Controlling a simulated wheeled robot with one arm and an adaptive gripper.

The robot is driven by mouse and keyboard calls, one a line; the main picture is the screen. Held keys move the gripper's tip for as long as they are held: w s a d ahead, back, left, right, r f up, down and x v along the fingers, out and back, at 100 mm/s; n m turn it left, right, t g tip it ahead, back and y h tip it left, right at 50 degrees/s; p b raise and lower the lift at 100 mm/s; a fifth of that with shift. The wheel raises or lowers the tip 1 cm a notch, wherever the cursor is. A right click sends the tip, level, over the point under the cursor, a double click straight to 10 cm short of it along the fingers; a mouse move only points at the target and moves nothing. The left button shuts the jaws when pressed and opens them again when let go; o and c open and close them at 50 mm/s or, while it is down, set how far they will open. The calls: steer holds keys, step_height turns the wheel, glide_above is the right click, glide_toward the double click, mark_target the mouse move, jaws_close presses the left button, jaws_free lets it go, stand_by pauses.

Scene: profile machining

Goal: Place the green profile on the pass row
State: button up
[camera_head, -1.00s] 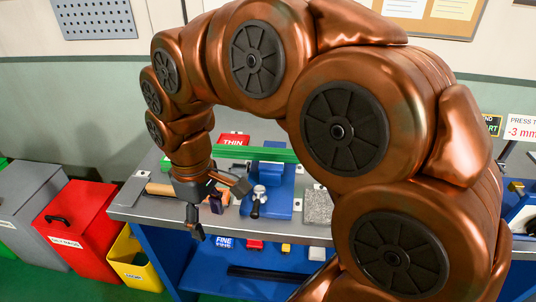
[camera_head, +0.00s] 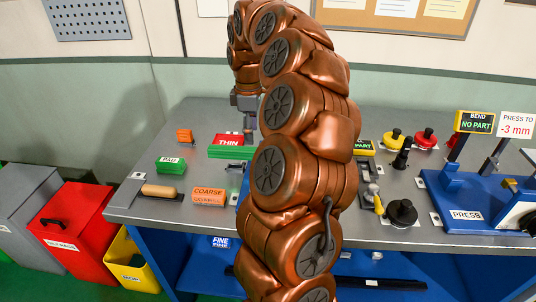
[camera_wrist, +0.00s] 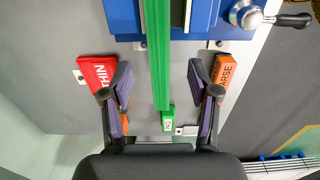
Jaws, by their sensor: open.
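The green profile is a long straight bar. In the wrist view the green profile (camera_wrist: 160,50) runs from the top edge, across a blue fixture, down between my fingers. In the head view a short left stretch of the profile (camera_head: 231,153) shows in front of the red THIN block; my arm hides the rest. My gripper (camera_wrist: 159,78) is open, one finger on each side of the bar, with gaps. In the head view my gripper (camera_head: 248,125) points down near the THIN block. A green block with a white label (camera_head: 171,165), apparently PASS, sits left of the profile's end.
The red THIN block (camera_head: 228,140) and orange COARSE block (camera_head: 208,196) lie on either side of the profile's line. The blue fixture (camera_wrist: 206,18) has a lever with a black handle (camera_wrist: 292,20). A blue press (camera_head: 467,205) stands at the right. Bins stand at the left.

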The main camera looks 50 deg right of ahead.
mark_target(251, 149)
step_height(251, 149, down, 2)
steer(key=shift+a, duration=0.1)
steer(key=shift+w+f+p, duration=0.15)
steer(key=shift+f+p, duration=1.25)
steer(key=shift+f, duration=1.25)
jaws_close()
